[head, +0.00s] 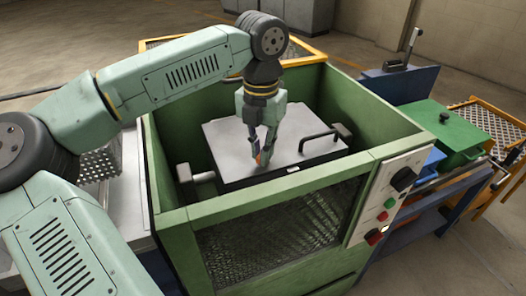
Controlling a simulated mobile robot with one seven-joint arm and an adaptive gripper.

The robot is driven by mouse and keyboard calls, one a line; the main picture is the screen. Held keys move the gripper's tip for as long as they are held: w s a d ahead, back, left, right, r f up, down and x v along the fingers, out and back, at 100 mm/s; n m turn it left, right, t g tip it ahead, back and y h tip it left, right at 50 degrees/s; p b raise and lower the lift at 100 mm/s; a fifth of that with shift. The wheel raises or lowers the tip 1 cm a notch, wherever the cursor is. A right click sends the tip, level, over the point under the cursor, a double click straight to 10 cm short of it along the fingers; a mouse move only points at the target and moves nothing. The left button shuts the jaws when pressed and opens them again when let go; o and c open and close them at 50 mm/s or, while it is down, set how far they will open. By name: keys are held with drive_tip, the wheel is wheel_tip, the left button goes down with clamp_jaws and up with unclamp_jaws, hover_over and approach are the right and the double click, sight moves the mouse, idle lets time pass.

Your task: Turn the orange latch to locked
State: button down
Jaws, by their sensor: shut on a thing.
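My gripper (263,148) points down inside the green furnace housing (175,220), over the grey plate (225,135). The grey plate lies flat in the housing and has a black bar handle (318,138) to the right of my gripper.
The housing's green walls surround the plate. A control panel (385,190) with a black knob, green button and red button is at the front right. A green box (445,130) and an orange-edged mesh rack (490,115) stand farther right.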

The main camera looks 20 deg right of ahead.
drive_tip(key=m, duration=0.4)
drive_tip(key=shift+w+a+m, duration=0.15)
drive_tip(key=shift+w+m, duration=0.05)
drive_tip(key=shift+m, duration=0.1)
drive_tip(key=shift+w+m, duration=0.2)
drive_tip(key=shift+m, duration=1.7)
drive_tip(key=c, duration=1.6)
unclamp_jaws()
drive_tip(key=shift+c, duration=0.2)
wheel_tip(320, 180, up, 12)
